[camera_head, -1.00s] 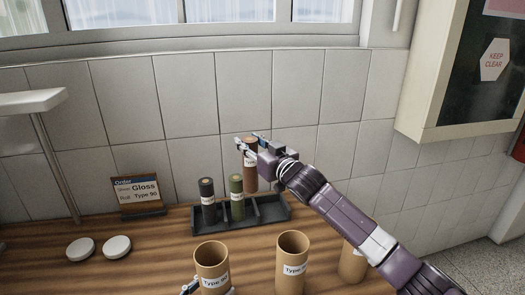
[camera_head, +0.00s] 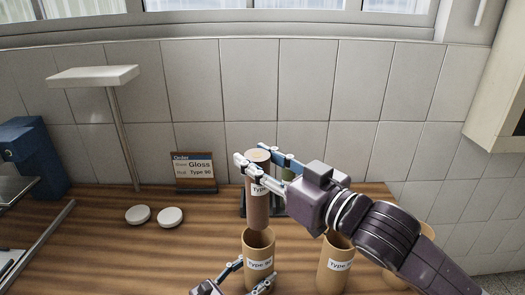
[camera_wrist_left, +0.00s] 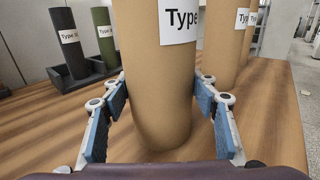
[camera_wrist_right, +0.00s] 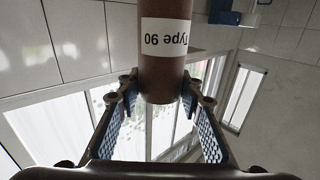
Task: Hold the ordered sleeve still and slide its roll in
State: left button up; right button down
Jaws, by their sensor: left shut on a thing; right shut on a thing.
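The reddish-brown roll (camera_head: 258,208), labelled Type 90 in the right wrist view (camera_wrist_right: 168,60), hangs upright in my right gripper (camera_head: 262,160). My right gripper is shut on it near its upper end. The roll's lower end is at the mouth of a tan cardboard sleeve (camera_head: 259,249); I cannot tell whether it is inside the rim. My left gripper (camera_head: 246,284) is shut on this standing sleeve, with its fingers on either side in the left wrist view (camera_wrist_left: 160,100). The order card (camera_head: 193,171) reads Gloss and Type 90.
Two more tan sleeves (camera_head: 333,272) stand to the right, partly behind my right arm. A dark rack (camera_wrist_left: 82,80) holds a black roll (camera_wrist_left: 67,45) and a green roll (camera_wrist_left: 104,38). Two white discs (camera_head: 139,214) lie left on the wooden table. A white shelf (camera_head: 93,76) stands behind.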

aim_at(266, 224)
jog(key=shift+f, duration=7.7)
jog(key=c, duration=1.3)
grip_release()
jog(key=shift+o, duration=0.2)
jog(key=shift+f, duration=0.15)
jog(key=shift+d, duration=0.1)
jog(key=v, duration=1.2)
jog(key=shift+w, duration=0.1)
